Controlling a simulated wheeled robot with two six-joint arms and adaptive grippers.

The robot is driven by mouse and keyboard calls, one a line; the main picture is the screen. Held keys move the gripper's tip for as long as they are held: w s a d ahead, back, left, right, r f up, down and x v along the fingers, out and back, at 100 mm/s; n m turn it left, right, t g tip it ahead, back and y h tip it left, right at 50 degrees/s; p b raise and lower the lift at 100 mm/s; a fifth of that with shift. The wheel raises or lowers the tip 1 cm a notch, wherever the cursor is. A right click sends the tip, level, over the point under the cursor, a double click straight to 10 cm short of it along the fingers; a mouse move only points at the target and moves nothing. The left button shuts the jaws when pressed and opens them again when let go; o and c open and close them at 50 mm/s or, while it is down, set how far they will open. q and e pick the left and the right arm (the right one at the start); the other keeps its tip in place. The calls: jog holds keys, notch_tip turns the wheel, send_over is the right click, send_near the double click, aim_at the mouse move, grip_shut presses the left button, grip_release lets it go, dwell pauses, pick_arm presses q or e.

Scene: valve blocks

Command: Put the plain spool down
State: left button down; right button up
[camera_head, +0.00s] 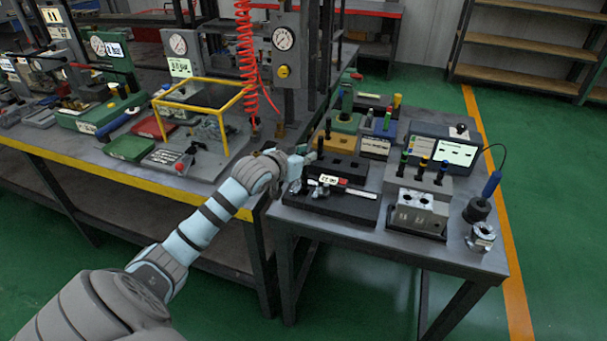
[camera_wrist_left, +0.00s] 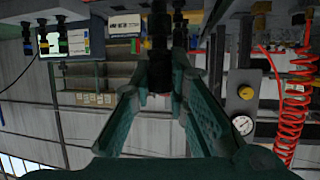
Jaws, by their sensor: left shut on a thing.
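My left gripper (camera_head: 299,158) is at the left side of the small grey table, beside a black block (camera_head: 345,168). In the left wrist view the fingers of my left gripper (camera_wrist_left: 158,82) are closed around a dark, upright cylindrical thing (camera_wrist_left: 158,50), which I take to be the plain spool. In the head view the spool is too small and dark to separate clearly from the block, and I cannot tell whether it touches anything below. My right gripper is not in view.
The small table also holds a silver valve block (camera_head: 418,212), a screen (camera_head: 452,152), a blue-handled tool (camera_head: 491,184) and a metal fitting (camera_head: 481,236). A yellow frame (camera_head: 203,84) and red coiled hose (camera_head: 246,60) stand at the left bench.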

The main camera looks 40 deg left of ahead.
aim_at(305, 169)
pick_arm(q)
notch_tip(305, 169, down, 5)
jog(key=shift+r+b, duration=0.2)
jog(key=shift+b, duration=0.35)
jog(key=c, duration=1.6)
grip_release()
jog(key=shift+o, duration=0.2)
